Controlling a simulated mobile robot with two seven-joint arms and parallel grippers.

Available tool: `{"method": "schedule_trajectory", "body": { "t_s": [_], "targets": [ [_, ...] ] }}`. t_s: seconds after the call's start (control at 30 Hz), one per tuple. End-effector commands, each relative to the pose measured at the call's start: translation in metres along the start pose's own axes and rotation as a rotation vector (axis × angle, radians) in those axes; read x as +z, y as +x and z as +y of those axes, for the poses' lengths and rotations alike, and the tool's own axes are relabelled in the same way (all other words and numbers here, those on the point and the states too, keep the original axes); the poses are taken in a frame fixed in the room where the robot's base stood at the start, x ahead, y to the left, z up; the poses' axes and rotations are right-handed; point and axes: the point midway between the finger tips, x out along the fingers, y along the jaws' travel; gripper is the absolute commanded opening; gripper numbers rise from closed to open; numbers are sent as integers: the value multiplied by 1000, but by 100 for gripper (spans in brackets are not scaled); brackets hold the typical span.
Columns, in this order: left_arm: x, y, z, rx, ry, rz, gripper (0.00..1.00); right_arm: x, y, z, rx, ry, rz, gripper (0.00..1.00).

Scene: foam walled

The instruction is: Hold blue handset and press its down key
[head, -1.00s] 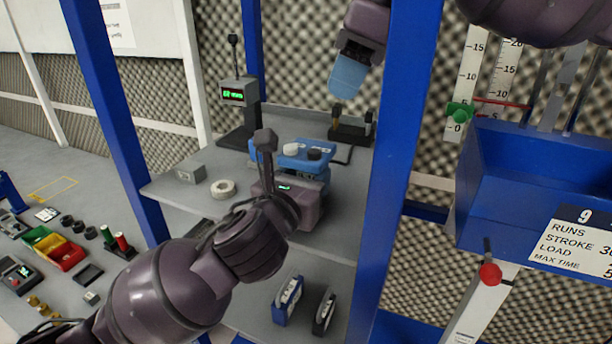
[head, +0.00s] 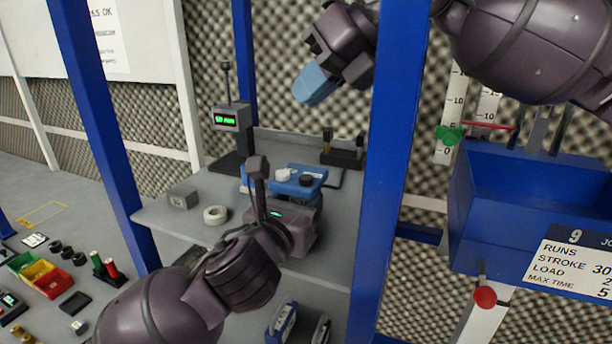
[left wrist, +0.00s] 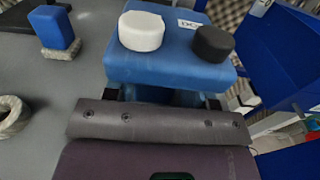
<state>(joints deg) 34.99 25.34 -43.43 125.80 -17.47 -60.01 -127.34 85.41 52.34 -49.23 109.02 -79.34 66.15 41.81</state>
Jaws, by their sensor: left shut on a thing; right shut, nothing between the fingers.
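The blue handset (head: 313,172) is in my left gripper above the grey shelf; whether it touches the shelf is unclear. On its top are a white round key (head: 283,174) and a black round key (head: 306,180). They show larger in the left wrist view, white key (left wrist: 141,31) left and black key (left wrist: 214,44) right, with a partly readable label between them. My left gripper (left wrist: 165,97) is shut on the handset's lower part; its fingertips are mostly hidden. My right gripper (head: 315,86) has light blue fingers, shut and empty, above and apart from the handset.
The grey shelf (head: 165,218) carries a grey block (head: 183,199), a pale ring (head: 215,215) and a stand with a green display (head: 227,119). A blue post (head: 396,150) stands just right of the handset. A blue bin (head: 520,180) is further right.

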Motion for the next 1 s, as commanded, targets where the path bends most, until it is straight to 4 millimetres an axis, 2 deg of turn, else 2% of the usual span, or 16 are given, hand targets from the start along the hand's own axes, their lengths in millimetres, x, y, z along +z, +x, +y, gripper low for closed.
{"method": "schedule_trajectory", "body": {
  "t_s": [0.2,0.67,1.0],
  "targets": [
    [-1,0,0,0,0,1,21,4,0,3,18,124,-23,0],
    [-1,0,0,1,0,1,21,3,1,2,16,140,-21,0],
    [-1,0,0,1,0,1,21,-14,22,-11,17,141,-19,0]
  ]
}}
